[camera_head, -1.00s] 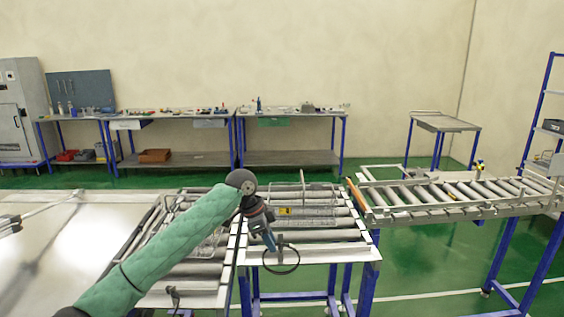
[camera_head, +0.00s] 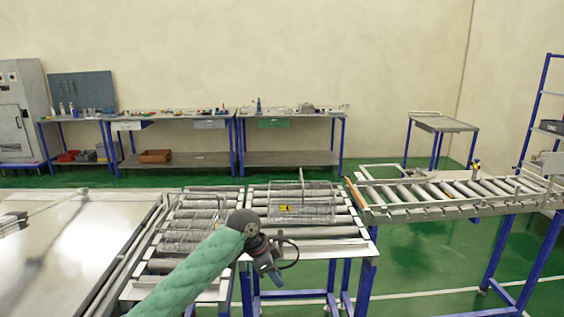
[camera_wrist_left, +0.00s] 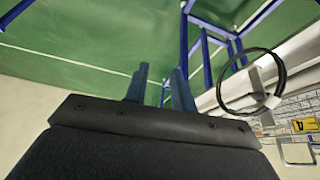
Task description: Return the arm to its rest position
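My left arm, in a green quilted sleeve, enters the head view from the bottom. Its gripper (camera_head: 272,274) points down over the front edge of the middle roller table. In the left wrist view the two fingers (camera_wrist_left: 160,84) stand apart with nothing held between them. Behind them are the green floor and blue table legs. My right arm and gripper are not in view.
A wire basket (camera_head: 305,205) with a yellow label sits on the middle roller table (camera_head: 335,247). Another basket (camera_head: 192,222) is on the rollers to its left. A black cable loop (camera_wrist_left: 252,80) hangs close by the gripper. A separate roller conveyor (camera_head: 440,208) stands right.

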